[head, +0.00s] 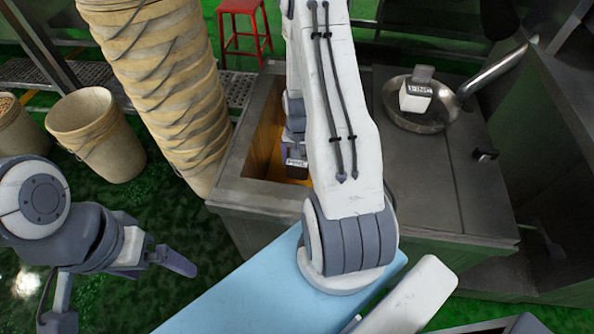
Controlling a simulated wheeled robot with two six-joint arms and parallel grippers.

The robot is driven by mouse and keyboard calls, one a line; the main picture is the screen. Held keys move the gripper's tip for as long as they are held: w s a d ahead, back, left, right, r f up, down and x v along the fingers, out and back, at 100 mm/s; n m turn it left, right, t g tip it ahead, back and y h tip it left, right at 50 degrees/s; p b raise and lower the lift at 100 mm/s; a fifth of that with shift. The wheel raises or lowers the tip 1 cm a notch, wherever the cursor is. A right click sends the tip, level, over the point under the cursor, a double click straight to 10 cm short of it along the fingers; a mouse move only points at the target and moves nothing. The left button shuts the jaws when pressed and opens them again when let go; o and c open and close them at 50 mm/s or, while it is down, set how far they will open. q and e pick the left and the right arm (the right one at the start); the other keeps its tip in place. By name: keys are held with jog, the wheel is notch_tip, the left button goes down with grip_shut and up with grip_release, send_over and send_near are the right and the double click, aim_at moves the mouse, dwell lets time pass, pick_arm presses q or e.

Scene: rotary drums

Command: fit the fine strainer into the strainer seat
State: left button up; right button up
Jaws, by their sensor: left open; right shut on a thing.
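My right gripper (294,146) hangs down behind my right arm over the open bin at the cabinet's left. It is shut on the fine strainer, of which a small pale block with a dark label (296,162) shows just below the fingers. The rest of the strainer is hidden. I cannot make out the strainer seat; my arm covers much of the bin. My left gripper (170,261) is open and empty at the left, over the green floor, well apart from the bin.
The grey cabinet (440,180) has a metal pan (400,120) on top, its handle pointing up-right. A red stool (243,30) stands behind.

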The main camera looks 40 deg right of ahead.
aim_at(298, 175)
pick_arm(q)
jog(key=shift+f+b, duration=0.3)
jog(key=shift+f, duration=0.4)
pick_arm(e)
jog(key=shift+f, duration=0.7)
pick_arm(q)
jog(key=shift+r, duration=0.2)
pick_arm(e)
jog(key=shift+a+r, duration=0.1)
jog(key=shift+a, duration=0.1)
jog(key=shift+f+b, duration=1.75)
jog(key=shift+f, duration=1.1)
pick_arm(q)
notch_tip(298, 175, down, 4)
pick_arm(e)
jog(key=shift+f, duration=0.1)
pick_arm(q)
jog(key=shift+r+p, duration=0.5)
jog(key=shift+r, duration=0.05)
jog(key=shift+f+b, duration=1.5)
pick_arm(e)
jog(key=shift+f, duration=2.2)
jog(key=o, duration=1.5)
jog(key=shift+c, duration=0.2)
pick_arm(q)
notch_tip(298, 175, up, 3)
jog(key=p, duration=0.3)
pick_arm(e)
notch_tip(298, 175, up, 10)
jog(key=shift+r, duration=0.2)
